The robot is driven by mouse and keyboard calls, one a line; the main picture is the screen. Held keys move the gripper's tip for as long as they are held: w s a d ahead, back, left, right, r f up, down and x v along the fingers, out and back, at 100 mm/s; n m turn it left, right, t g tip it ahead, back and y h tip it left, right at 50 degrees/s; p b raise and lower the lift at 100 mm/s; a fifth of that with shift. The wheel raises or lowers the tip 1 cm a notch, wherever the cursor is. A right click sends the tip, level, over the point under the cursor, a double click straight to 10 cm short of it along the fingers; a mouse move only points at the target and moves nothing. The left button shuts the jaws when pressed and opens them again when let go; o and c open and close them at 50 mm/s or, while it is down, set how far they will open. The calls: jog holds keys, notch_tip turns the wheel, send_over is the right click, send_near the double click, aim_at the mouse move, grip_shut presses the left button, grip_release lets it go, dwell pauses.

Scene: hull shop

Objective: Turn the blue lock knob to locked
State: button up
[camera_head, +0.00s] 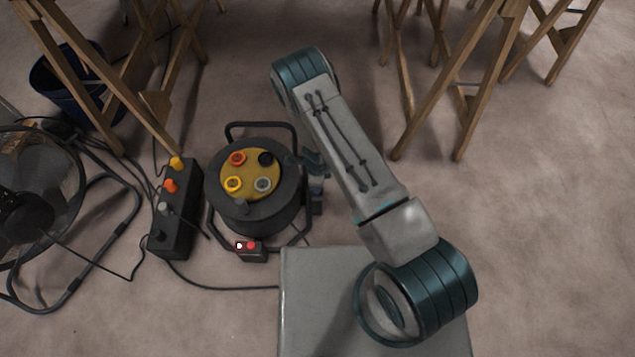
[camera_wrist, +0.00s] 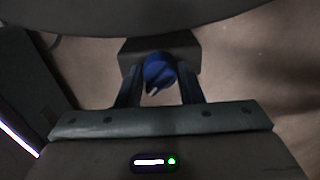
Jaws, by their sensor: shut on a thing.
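The blue lock knob (camera_wrist: 159,68) shows in the wrist view, on the face of a dark box (camera_wrist: 185,48). A short pale mark on the knob points down and slightly left in that view. My gripper (camera_wrist: 160,80) has one finger on each side of the knob and is shut on it. In the head view my gripper (camera_head: 316,168) is at the right side of the cable reel (camera_head: 255,215). The knob itself is hidden there. I see no readable locked or unlocked label.
A socket strip (camera_head: 176,215) with coloured knobs stands left of the reel. A small box (camera_head: 252,250) with a white and a red button sits at the reel's front. A fan (camera_head: 35,200), loose cables and wooden trestles (camera_head: 465,90) stand around. Open floor lies to the right.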

jog(key=o, duration=1)
jog(key=shift+c, duration=0.2)
jog(key=shift+r, duration=0.1)
notch_tip(320, 180, up, 14)
jog(key=p, duration=0.5)
jog(key=shift+f, duration=0.2)
